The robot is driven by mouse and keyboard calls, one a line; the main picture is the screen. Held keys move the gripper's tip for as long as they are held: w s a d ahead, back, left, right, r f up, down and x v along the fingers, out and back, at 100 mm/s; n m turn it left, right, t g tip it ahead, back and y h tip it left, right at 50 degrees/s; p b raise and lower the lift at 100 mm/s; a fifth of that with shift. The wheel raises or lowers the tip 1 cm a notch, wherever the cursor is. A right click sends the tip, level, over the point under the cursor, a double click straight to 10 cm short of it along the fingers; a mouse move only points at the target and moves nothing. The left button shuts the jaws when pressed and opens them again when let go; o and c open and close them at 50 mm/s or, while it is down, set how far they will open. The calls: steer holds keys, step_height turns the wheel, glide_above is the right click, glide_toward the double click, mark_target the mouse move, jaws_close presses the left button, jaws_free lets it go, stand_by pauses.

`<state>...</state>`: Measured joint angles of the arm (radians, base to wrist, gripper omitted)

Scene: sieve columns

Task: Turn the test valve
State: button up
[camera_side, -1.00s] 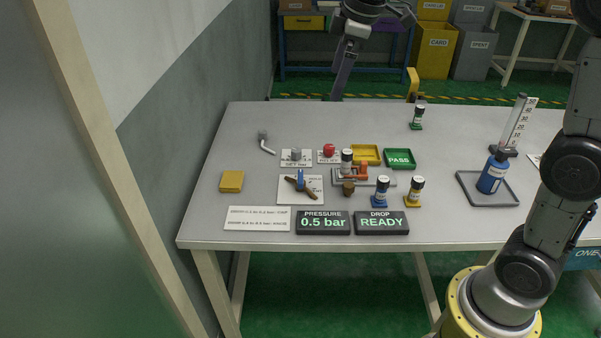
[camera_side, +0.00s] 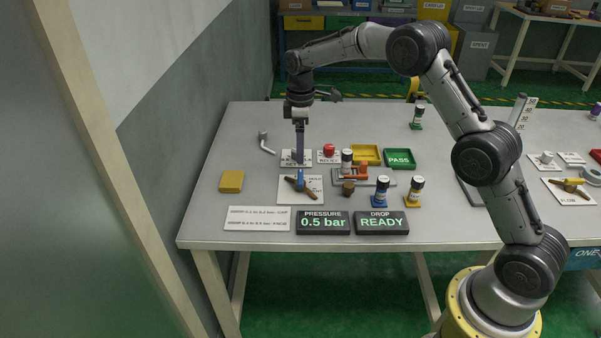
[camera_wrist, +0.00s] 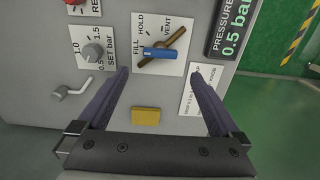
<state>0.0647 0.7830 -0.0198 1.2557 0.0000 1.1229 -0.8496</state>
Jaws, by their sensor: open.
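In the wrist view the blue lever (camera_wrist: 160,53) lies ahead, between the fingers' lines. The plate (camera_wrist: 150,18) reads FILL, HOLD and VENT. The brown bar (camera_wrist: 178,37) slants, its upper right end towards VENT. In the wrist view my open fingers (camera_wrist: 160,72) stand wide apart, short of the valve. The pressure display (camera_side: 323,223) reads 0.5 bar.
The set-bar knob (camera_wrist: 93,52) and a grey bent handle (camera_wrist: 72,92) lie left in the wrist view. A red relief button (camera_side: 329,150) is near my gripper. A yellow block (camera_side: 231,181) sits left of the valve. Small bottles (camera_side: 381,190) stand right. The table's left part is mostly clear.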

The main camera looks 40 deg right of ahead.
mark_target(300, 176)
step_height(300, 176, down, 10)
steer(key=shift+r, duration=0.1)
stand_by(0.4)
steer(key=c, duration=1.2)
steer(key=shift+o, duration=0.2)
steer(key=m, duration=0.4)
steer(key=shift+m, duration=2.3)
steer(key=shift+r, duration=0.1)
